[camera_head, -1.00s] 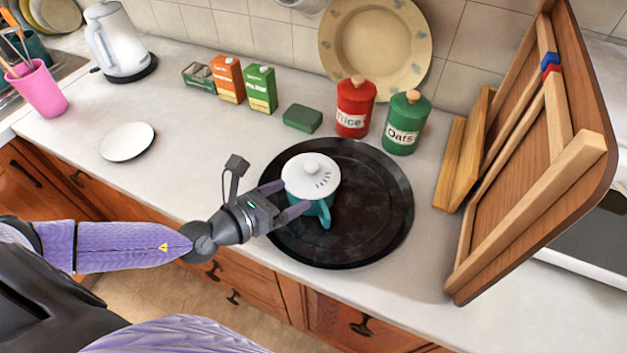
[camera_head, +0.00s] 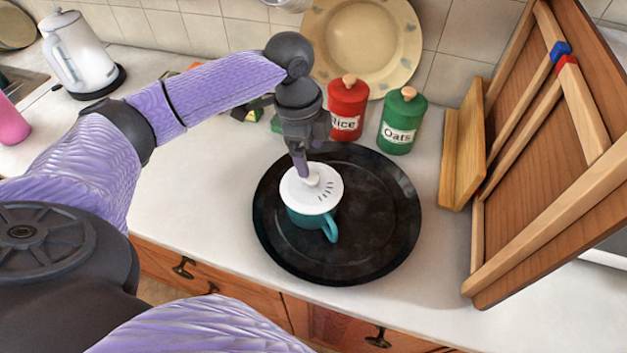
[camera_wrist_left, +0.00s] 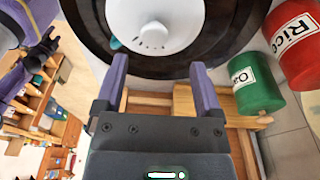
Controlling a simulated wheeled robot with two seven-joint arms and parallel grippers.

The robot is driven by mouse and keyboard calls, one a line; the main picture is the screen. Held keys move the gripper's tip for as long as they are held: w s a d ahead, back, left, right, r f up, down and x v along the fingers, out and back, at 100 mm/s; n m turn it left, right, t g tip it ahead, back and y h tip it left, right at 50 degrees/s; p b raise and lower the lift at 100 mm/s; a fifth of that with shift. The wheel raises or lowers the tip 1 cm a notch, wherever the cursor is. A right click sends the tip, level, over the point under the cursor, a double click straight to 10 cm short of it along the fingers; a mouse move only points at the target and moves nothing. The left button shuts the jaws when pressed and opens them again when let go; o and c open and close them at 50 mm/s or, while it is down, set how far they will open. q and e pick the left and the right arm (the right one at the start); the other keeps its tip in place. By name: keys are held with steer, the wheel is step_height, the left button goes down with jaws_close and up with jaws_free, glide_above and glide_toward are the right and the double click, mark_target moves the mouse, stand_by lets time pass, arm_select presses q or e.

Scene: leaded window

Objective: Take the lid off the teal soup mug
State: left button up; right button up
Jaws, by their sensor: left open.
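The teal soup mug (camera_head: 300,217) stands upright on a round black board (camera_head: 375,250), its handle toward the front right. Its white lid (camera_head: 325,196) sits on top, with a round knob in the middle and dark slots. My left gripper (camera_head: 303,168) points down over the lid, its fingertip close to the knob; contact cannot be told. In the left wrist view the open, empty fingers (camera_wrist_left: 158,66) are apart, with the lid (camera_wrist_left: 175,20) and knob just beyond their tips. There the lid hides most of the mug.
Red Rice (camera_head: 347,105) and green Oats (camera_head: 402,120) canisters stand behind the board. A leaning wooden rack (camera_head: 545,190) stands at the right and a plate (camera_head: 365,40) behind. A white kettle (camera_head: 75,55) is at far left. The counter's front right is clear.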

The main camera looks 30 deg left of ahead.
mark_target(311, 176)
arm_select(q)
steer(key=f, duration=0.3)
steer(key=f+b, duration=0.1)
steer(key=f, duration=0.1)
steer(key=shift+s+d+f, duration=0.25)
steer(key=shift+s+d, duration=0.05)
jaws_close()
